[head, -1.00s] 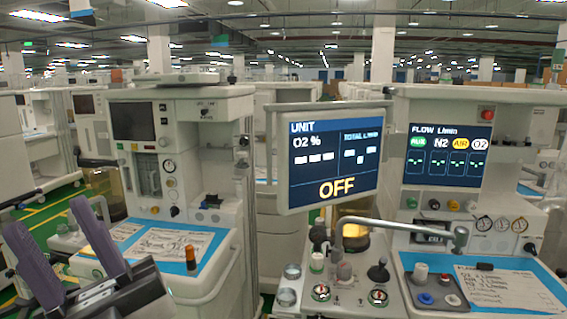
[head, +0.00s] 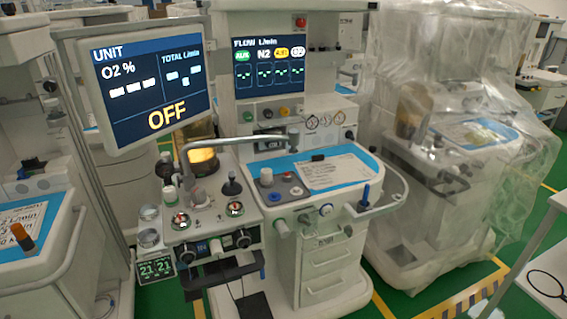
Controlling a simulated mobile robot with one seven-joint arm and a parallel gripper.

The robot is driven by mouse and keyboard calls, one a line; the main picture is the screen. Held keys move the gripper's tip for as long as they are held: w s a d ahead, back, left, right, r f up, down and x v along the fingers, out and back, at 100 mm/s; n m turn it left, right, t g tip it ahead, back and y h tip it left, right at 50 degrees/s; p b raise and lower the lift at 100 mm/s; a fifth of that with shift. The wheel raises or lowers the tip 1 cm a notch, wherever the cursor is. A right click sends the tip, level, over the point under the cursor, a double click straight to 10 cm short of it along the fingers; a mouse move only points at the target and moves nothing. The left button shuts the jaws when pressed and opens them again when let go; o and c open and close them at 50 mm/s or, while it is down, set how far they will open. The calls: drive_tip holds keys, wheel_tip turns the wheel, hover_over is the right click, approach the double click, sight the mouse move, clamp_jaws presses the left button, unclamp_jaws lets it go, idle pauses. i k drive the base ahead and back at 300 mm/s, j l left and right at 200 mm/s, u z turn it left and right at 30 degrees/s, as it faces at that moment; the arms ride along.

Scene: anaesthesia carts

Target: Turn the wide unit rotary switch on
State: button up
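The wide unit's screen (head: 147,84) reads UNIT, O2 % and OFF in the head view. Below it, the unit's control panel (head: 208,226) carries two round dials with red and green marks, the left dial (head: 181,221) and the right dial (head: 235,209). Its front face has a left black knob (head: 201,248) and a right black knob (head: 243,238). I cannot tell for certain which of these is the rotary switch. My gripper is out of the picture.
A grey bent pipe (head: 230,138) arches over the panel. A plastic-covered cart (head: 450,130) is farther right. Green floor (head: 400,300) shows at the front, and a white table edge (head: 545,240) is at lower right.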

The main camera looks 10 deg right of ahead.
sight(348, 135)
drive_tip(key=i+l+z, duration=0.15)
drive_tip(key=i+z, duration=0.55)
drive_tip(key=i+j, duration=0.25)
drive_tip(key=i, duration=0.25)
